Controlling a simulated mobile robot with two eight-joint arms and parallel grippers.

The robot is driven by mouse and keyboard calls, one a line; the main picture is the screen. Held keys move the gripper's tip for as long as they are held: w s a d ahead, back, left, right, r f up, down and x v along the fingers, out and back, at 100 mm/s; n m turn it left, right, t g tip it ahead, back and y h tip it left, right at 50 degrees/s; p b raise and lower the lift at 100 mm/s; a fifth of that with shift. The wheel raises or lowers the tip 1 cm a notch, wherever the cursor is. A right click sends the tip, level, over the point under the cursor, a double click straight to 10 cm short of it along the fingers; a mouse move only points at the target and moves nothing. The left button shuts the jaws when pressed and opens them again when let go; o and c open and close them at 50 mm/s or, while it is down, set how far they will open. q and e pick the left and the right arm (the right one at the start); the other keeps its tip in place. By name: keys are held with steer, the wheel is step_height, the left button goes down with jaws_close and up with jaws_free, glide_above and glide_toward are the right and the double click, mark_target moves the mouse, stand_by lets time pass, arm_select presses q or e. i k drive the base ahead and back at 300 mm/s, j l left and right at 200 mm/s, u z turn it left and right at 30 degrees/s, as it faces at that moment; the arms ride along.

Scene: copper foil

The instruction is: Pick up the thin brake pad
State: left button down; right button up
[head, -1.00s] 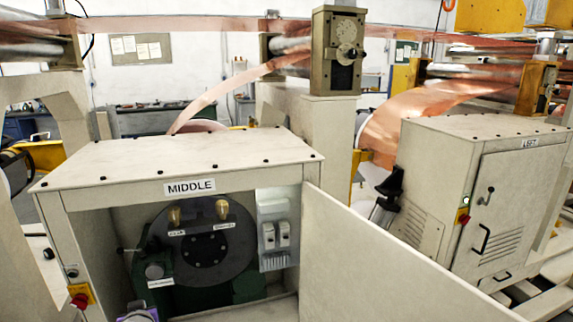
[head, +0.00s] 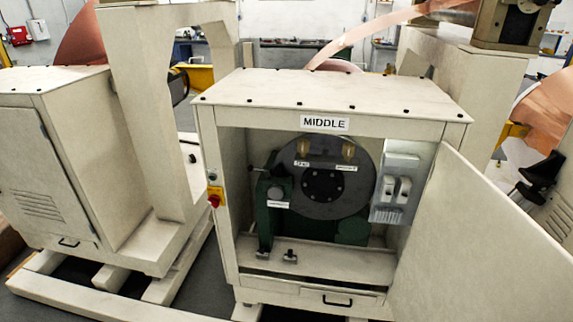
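The cabinet labelled MIDDLE (head: 330,91) stands open in the head view. Inside it is a dark round brake disc (head: 350,185) with two brass-coloured fittings near its top. A green caliper-like housing (head: 266,218) stands at the disc's left, with a small white label whose text is too small to read. Two small dark-topped metal pieces (head: 290,256) sit on the cabinet's lower ledge. I cannot tell a thin brake pad apart from the other parts. Neither of my grippers is in view.
The cabinet's door (head: 480,240) is swung open to the right and fills the lower right. A red stop button (head: 214,200) is on the left post. Another cabinet (head: 60,165) stands at left on a pale floor frame. Copper foil (head: 390,30) runs overhead.

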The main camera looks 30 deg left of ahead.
mark_target(278, 171)
steer(key=u, duration=1.05)
